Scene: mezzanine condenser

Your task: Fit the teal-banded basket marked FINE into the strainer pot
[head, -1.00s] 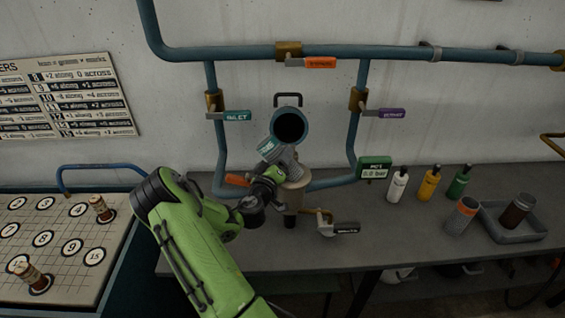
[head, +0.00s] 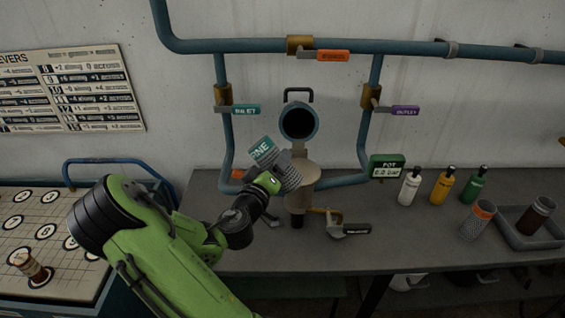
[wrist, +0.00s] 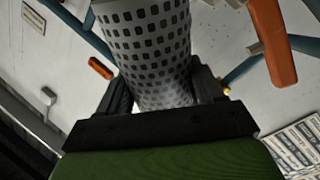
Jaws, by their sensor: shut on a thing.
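The teal-banded basket (head: 262,152) marked FINE is a grey perforated cylinder, tilted with its teal band up and to the left. My gripper (head: 276,178) is shut on it; in the wrist view the jaws (wrist: 166,88) hold the perforated basket (wrist: 148,42) from both sides. The strainer pot (head: 299,178) stands in the pipework just right of the basket. Its lid (head: 299,121) is swung up, showing a dark round inside. The basket overlaps the pot's left side in the head view; I cannot tell whether they touch. The pot's mouth is not clearly visible.
Blue pipes with the INLET lever (head: 240,109), OUTLET lever (head: 400,111) and an orange-handled lever (head: 333,56) surround the pot. A green gauge box (head: 387,166) reads POT 0.0 bar. Bottles (head: 442,186), an orange-banded basket (head: 478,220) and a grey tray (head: 535,241) stand at right.

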